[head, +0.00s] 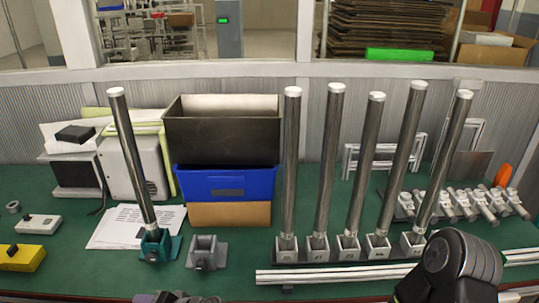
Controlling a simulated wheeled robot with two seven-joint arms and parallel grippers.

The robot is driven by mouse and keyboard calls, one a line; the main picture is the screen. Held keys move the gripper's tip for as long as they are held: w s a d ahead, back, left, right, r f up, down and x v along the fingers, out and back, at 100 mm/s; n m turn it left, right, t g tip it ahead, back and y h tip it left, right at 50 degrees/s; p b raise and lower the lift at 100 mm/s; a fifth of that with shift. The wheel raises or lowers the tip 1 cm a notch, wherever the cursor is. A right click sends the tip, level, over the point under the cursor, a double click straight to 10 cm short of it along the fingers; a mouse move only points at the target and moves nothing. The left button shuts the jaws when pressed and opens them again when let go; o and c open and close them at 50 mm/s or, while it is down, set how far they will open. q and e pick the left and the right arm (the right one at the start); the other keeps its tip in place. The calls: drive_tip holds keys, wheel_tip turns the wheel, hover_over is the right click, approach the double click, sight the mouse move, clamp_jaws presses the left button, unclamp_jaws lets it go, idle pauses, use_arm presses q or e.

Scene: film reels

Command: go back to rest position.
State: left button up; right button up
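The task names no object. A dark rounded link of my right arm (460,265) rises at the lower right, in front of the workbench (325,288). Its gripper does not show. A small dark grey part (172,297) shows at the bottom edge, left of centre; I cannot tell whether it is mine. No fingertips of my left gripper are visible.
A metal tube (133,165) leans in a teal holder (155,246) beside an empty grey holder (206,252). Several tubes (328,150) stand in holders to the right. White rails (340,273) lie in front. A blue bin (226,183) sits behind.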

use_arm(q)
drive_tip(key=s+a+f+g+h, duration=0.2)
drive_tip(key=s+a+f+g, duration=0.2)
drive_tip(key=s+f, duration=0.75)
drive_tip(key=s+d+f+g+h, duration=0.35)
drive_tip(key=s+d+f, duration=0.35)
drive_tip(key=s+f, duration=0.35)
drive_tip(key=s+d+f+n+h, duration=0.25)
drive_tip(key=d+h, duration=0.25)
drive_tip(key=d, duration=0.4)
drive_tip(key=w+d+r+t+h, duration=0.1)
drive_tip(key=w+d+r+h, duration=0.1)
drive_tip(key=d, duration=0.3)
drive_tip(key=w+d+r+n+t+h, duration=0.1)
drive_tip(key=w+d+r+t+h, duration=0.1)
drive_tip(key=w+d, duration=0.3)
drive_tip(key=shift+d+r, duration=0.15)
drive_tip(key=shift+r, duration=0.35)
drive_tip(key=shift+n+h, duration=0.25)
